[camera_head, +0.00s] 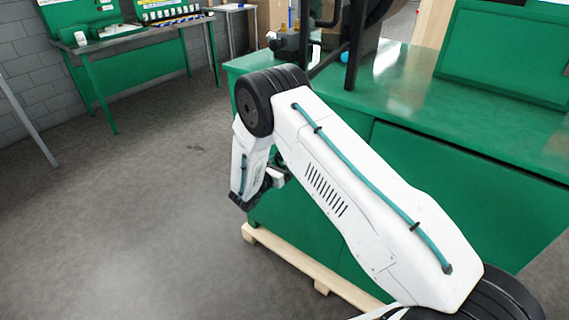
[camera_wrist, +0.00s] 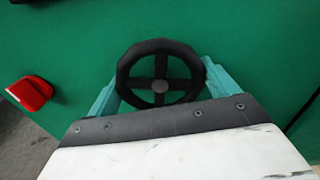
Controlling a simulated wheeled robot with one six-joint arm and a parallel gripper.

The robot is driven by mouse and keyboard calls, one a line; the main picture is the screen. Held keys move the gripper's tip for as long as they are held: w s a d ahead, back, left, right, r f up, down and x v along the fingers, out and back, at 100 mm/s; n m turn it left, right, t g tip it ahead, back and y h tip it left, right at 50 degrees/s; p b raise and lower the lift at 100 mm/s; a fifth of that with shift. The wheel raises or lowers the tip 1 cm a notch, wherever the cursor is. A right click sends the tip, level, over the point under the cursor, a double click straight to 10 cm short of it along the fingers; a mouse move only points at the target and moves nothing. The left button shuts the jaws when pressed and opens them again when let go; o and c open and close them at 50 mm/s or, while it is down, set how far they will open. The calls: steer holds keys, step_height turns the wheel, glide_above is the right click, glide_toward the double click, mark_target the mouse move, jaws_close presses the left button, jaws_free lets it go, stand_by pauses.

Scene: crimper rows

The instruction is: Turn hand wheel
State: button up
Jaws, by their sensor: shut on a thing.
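The black hand wheel (camera_wrist: 160,47) with crossed spokes shows in the wrist view, in front of the green machine side (camera_wrist: 250,30). My gripper (camera_wrist: 160,85) has one teal finger on each side of the wheel and is shut on its rim. The fingertips are partly hidden behind the wheel and the gripper body. In the head view my gripper (camera_head: 275,178) is beside the left side of the green cabinet, mostly hidden by my white arm; the wheel cannot be made out there.
A red part (camera_wrist: 31,93) sits on the green side, left of the wheel. The green cabinet (camera_head: 470,200) stands on a wooden pallet (camera_head: 290,268). A green workbench (camera_head: 130,62) stands at the back left. The grey floor (camera_head: 130,210) left of the cabinet is clear.

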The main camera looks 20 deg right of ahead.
steer(key=m, duration=0.4)
steer(key=shift+m, duration=2.8)
steer(key=shift+s, duration=0.1)
steer(key=o, duration=0.8)
steer(key=shift+a, duration=0.1)
steer(key=v, duration=0.7)
steer(key=shift+s+a, duration=0.25)
steer(key=shift+r, duration=0.1)
